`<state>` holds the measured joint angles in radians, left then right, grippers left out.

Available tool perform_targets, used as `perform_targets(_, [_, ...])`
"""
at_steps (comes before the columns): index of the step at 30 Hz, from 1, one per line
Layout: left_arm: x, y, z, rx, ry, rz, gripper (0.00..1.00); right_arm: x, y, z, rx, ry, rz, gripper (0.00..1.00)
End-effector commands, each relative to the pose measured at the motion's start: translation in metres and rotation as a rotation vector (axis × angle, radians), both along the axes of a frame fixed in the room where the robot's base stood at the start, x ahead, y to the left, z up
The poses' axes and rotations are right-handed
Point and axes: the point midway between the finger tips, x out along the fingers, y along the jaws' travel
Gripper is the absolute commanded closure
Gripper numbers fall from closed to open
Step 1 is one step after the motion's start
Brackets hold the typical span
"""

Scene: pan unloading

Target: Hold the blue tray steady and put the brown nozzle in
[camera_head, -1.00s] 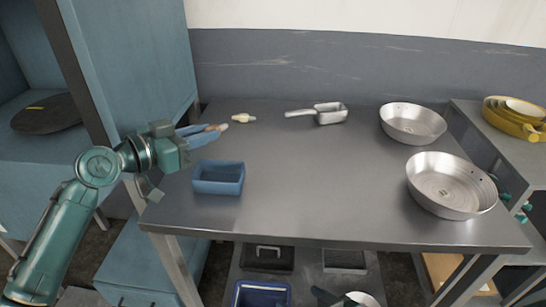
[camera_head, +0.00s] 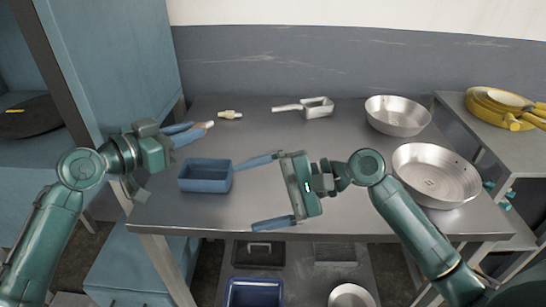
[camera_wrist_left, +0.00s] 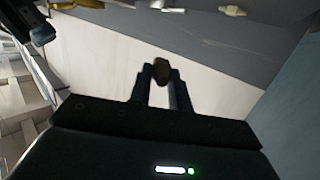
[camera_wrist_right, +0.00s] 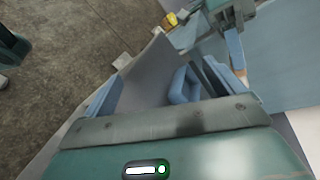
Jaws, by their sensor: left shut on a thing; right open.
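The blue tray (camera_head: 205,186) is a small open box near the table's left front; it also shows in the right wrist view (camera_wrist_right: 184,84). My left gripper (camera_head: 203,127) is shut on the brown nozzle (camera_head: 209,124), behind the tray and above the table. The nozzle's brown end shows between the fingers in the left wrist view (camera_wrist_left: 161,72). My right gripper (camera_head: 264,192) is open, its fingers spread wide, just right of the tray. One finger is close to the tray's right rear corner; I cannot tell whether they touch.
A pale yellowish nozzle (camera_head: 230,115) and a metal scoop (camera_head: 318,106) lie at the back of the table. Two round metal pans (camera_head: 397,116) stand at the right. Yellow pans (camera_head: 497,101) sit on a side table. The table's middle is clear behind my right arm.

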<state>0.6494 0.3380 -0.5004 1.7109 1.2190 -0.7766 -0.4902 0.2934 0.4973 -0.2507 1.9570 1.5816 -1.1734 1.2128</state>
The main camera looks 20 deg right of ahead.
Motion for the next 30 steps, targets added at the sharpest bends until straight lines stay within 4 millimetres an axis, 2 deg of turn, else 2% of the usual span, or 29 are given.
perform_targets(3, [0.000, 0.000, 0.000, -0.001, -0.001, 0.000, 1.00, 0.027, -0.008, -0.002, 0.029, 0.273, -0.089, 0.06])
perform_targets(9, [0.000, 0.000, 0.000, -0.001, -0.001, 0.000, 1.00, 0.068, -0.030, -0.004, 0.094, 0.692, -0.274, 0.06])
perform_targets(13, [0.000, 0.000, 0.000, -0.001, -0.001, 0.000, 1.00, 0.087, -0.044, -0.004, 0.137, 0.874, -0.372, 0.06])
perform_targets(18, [0.000, 0.000, 0.000, -0.001, -0.001, 0.000, 1.00, 0.098, -0.054, -0.005, 0.171, 0.992, -0.440, 0.06])
perform_targets(23, [0.000, 0.000, 0.000, -0.001, -0.001, 0.000, 1.00, 0.104, -0.044, -0.009, 0.178, 1.012, -0.450, 0.06])
perform_targets(30, [0.000, 0.000, 0.000, -0.001, -0.001, 0.000, 1.00, 0.115, -0.005, -0.025, 0.178, 1.011, -0.447, 0.06])
